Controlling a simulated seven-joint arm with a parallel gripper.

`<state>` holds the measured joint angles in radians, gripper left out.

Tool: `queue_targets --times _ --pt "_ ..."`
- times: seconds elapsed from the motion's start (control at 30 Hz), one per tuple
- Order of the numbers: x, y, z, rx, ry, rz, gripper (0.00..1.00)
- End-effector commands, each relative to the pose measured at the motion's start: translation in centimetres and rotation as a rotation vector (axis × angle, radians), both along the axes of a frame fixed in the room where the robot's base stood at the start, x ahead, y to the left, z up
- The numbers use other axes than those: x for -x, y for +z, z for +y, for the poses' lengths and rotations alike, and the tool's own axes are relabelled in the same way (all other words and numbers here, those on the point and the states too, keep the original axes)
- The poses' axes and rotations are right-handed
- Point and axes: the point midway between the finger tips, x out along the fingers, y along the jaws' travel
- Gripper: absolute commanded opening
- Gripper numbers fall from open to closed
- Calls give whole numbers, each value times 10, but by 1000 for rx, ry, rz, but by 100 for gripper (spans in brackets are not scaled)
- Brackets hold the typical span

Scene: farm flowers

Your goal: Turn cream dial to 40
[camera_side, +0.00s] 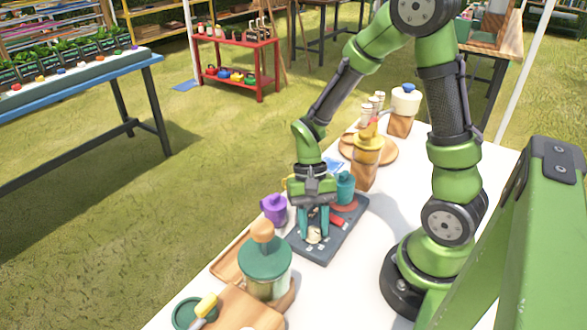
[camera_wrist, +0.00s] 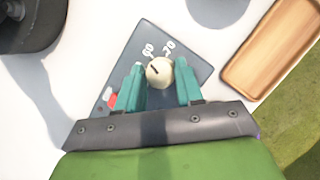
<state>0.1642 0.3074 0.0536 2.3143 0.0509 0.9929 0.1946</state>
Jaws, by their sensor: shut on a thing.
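The cream dial (camera_wrist: 160,71) sits on a dark grey panel (camera_wrist: 143,47) with white numbers printed beside it. A dark mark on the dial's top points toward the upper left in the wrist view. The numbers are partly covered and I cannot read them surely. My gripper (camera_wrist: 160,82) has teal fingers, one on each side of the dial, shut on it. In the side view my gripper (camera_side: 314,236) points down over the panel (camera_side: 327,250), and the dial (camera_side: 314,236) shows between the fingertips. A red part (camera_wrist: 113,99) of the panel shows beside the left finger.
A purple container (camera_side: 274,208) and a teal container (camera_side: 345,186) stand close to my gripper. A green-lidded jar (camera_side: 264,265) stands in front of the panel. A wooden tray (camera_wrist: 262,60) lies to the right in the wrist view. White table (camera_side: 352,275) is bare toward my base.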

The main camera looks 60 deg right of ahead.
Motion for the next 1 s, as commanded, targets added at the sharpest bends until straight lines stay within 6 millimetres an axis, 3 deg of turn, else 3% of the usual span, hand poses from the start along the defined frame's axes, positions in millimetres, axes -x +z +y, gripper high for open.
queue_targets --times 1.0 --pt "-3 1 5 2 932 -2 6"
